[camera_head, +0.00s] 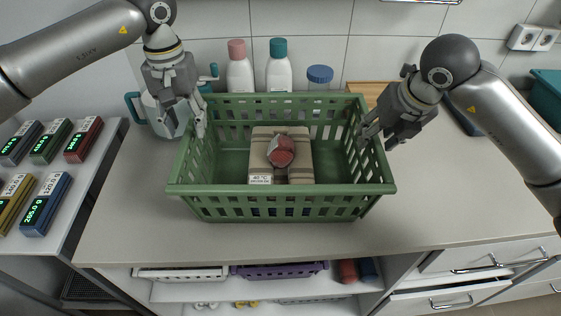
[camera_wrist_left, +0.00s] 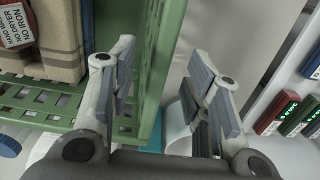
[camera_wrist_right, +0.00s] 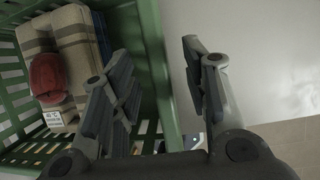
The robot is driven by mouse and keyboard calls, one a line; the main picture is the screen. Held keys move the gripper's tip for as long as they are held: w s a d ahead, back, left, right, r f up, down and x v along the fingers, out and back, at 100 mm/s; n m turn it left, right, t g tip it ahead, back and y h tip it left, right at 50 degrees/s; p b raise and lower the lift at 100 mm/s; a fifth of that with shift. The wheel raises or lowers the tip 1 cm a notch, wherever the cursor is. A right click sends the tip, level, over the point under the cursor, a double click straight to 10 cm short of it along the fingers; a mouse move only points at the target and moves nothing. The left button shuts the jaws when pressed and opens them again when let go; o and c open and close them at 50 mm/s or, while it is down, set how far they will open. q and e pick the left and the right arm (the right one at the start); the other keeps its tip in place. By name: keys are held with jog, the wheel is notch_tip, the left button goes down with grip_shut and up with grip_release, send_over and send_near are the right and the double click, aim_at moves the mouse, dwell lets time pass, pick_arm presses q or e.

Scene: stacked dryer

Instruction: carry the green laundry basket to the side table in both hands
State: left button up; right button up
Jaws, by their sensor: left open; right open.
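The green laundry basket (camera_head: 280,205) stands upright on the grey-white counter. A folded striped cloth (camera_head: 300,145) with a label and a red rolled item (camera_head: 281,150) lie inside. My left gripper (camera_head: 186,118) is open at the basket's left side wall; in the left wrist view (camera_wrist_left: 163,62) the green wall stands between its fingers. My right gripper (camera_head: 380,135) is open at the right side wall; in the right wrist view (camera_wrist_right: 156,55) that wall lies between its fingers. Neither gripper is closed on the basket. I cannot tell which surface is the side table.
Bottles with a pink cap (camera_head: 239,68), teal cap (camera_head: 279,70) and blue cap (camera_head: 319,78) stand behind the basket. A pale jug (camera_head: 160,115) is behind left. A left-hand surface (camera_head: 98,155) bears several display boxes. Counter (camera_head: 250,235) in front is clear.

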aim_at(188, 131)
pick_arm(q)
jog(key=shift+f, duration=1.7)
pick_arm(e)
jog(key=shift+x, duration=1.7)
pick_arm(q)
grip_shut()
pick_arm(e)
grip_shut()
pick_arm(q)
jog(key=shift+r, duration=0.1)
pick_arm(e)
jog(key=shift+r, duration=0.15)
